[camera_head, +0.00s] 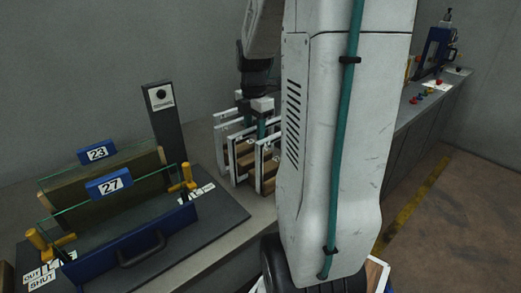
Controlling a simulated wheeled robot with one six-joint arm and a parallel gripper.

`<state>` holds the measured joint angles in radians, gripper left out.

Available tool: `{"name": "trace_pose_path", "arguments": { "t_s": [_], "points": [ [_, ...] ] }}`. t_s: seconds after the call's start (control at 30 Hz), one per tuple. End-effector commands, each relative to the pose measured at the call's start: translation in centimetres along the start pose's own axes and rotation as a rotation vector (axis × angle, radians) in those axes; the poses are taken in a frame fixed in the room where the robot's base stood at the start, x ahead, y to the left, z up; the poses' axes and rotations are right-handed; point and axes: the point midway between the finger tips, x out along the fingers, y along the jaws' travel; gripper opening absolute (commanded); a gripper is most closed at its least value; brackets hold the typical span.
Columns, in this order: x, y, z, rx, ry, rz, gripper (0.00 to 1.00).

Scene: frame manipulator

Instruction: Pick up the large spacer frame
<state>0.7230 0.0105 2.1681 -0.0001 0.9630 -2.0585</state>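Several upright white-edged frames with brown wooden parts (244,158) stand close together on the bench, left of my arm. Which of them is the large spacer frame I cannot tell, as my arm hides their right side. My gripper (262,122) points down at the top of this group, among the frames' upper edges. Its fingertips are small and partly hidden, so I cannot tell whether they are open or touching a frame.
A dark fixture with blue tags 23 (97,153) and 27 (109,186), glass panes and yellow handles (184,180) stands at left. A dark post (165,125) rises behind it. A blue machine (436,50) sits on the far right bench. Floor is clear at right.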

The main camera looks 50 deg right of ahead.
Motion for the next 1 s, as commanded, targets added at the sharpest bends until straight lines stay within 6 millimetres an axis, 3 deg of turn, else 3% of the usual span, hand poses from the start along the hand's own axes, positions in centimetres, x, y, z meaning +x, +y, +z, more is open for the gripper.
{"name": "trace_pose_path", "arguments": {
  "t_s": [0.2,0.47,0.6,0.63,1.0],
  "points": [
    [2.7,-0.1,0.1,0.0,0.001,-0.001,0.4],
    [3.0,0.0,0.1,0.0,0.0,0.0,0.4],
    [2.9,0.0,0.1,0.0,0.0,0.0,0.04],
    [2.9,0.0,0.1,0.0,0.0,0.0,0.0],
    [2.4,0.0,0.1,0.001,-0.001,0.002,0.0]
  ]
}}
